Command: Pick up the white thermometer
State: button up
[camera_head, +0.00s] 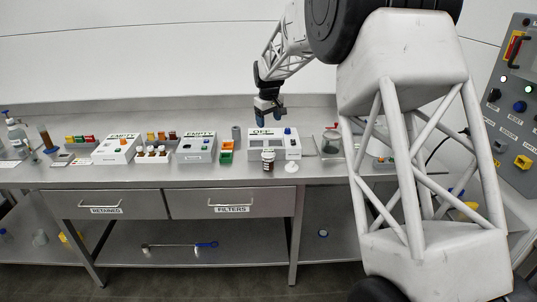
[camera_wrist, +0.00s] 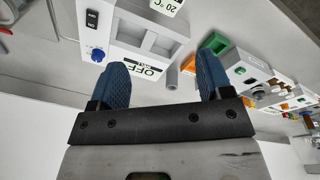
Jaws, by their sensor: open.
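A white block with a "20 °C" display (camera_wrist: 166,5), which looks like the thermometer, is cut off by the top edge of the wrist view. In the head view a small white top (camera_head: 268,153) sits over a dark brown jar in front of the white "OFF" device; its reading is too small to make out there. My gripper (camera_head: 266,117) points down above the back of that device. Its two blue fingers (camera_wrist: 162,68) are spread, with nothing between them. The thermometer lies beyond the fingertips, apart from them.
The white "OFF" device (camera_head: 287,143) with a blue knob stands directly below my gripper. A white round disc (camera_head: 291,168) lies by the jar. Green and orange bins (camera_head: 227,151) and an "EMPTY" box (camera_head: 197,149) stand to the left, a glass vessel (camera_head: 331,143) to the right.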

aim_at(268, 150)
notch_tip(268, 150, down, 6)
jog(key=n, duration=0.5)
jog(key=n+g, duration=0.1)
jog(key=n, duration=0.5)
jog(key=shift+w+d+g, duration=0.1)
jog(key=shift+g, duration=0.2)
jog(key=shift+f, duration=1.3)
jog(key=shift+f, duration=2.6)
jog(key=c, duration=1.1)
